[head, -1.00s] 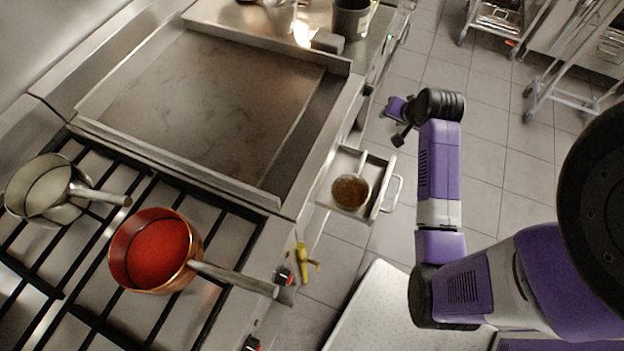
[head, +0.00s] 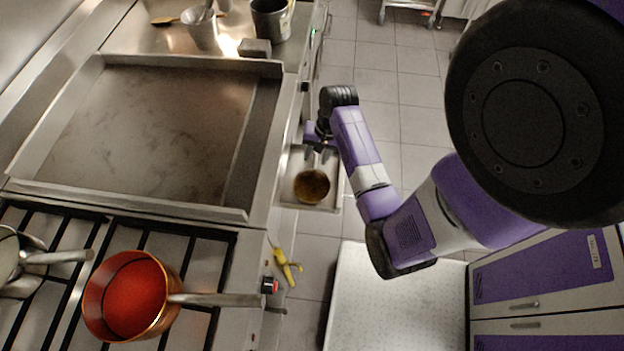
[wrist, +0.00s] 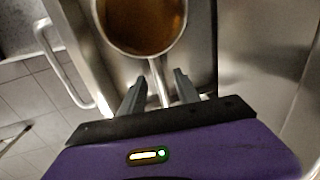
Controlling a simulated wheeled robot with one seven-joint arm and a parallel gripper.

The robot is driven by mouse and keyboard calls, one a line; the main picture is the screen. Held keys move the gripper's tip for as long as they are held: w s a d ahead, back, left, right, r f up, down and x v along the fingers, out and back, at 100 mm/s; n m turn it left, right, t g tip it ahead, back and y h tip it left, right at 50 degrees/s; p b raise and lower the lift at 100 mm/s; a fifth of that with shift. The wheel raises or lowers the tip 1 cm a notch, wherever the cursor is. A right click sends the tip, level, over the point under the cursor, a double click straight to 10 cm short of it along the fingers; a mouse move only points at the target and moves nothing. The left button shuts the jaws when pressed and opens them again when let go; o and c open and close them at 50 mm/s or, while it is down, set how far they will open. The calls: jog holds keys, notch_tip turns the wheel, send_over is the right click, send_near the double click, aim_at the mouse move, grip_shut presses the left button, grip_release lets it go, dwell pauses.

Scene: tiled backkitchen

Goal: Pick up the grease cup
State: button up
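The grease cup (head: 312,187) is a small round metal cup holding brown grease. It sits in the open drawer (head: 293,160) below the griddle's front. The cup also shows at the top of the wrist view (wrist: 141,52), with its thin handle (wrist: 158,82) pointing toward my gripper. My gripper (head: 317,153) is at the far end of the drawer, by the handle. In the wrist view the two fingers of my gripper (wrist: 158,92) are apart, one on each side of the handle, with gaps visible. Whether the fingers are level with the handle I cannot tell.
The griddle (head: 150,130) lies left of the drawer. A copper pan of red sauce (head: 133,295) stands on the burner grate, its handle pointing right. A yellow object (head: 286,266) hangs at the stove front. The drawer's pull handle (wrist: 72,70) shows in the wrist view. Tiled floor is free beyond.

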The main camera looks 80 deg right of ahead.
jog(key=shift+w+f, duration=0.2)
jog(key=shift+f, duration=0.7)
grip_shut()
dwell(0.8)
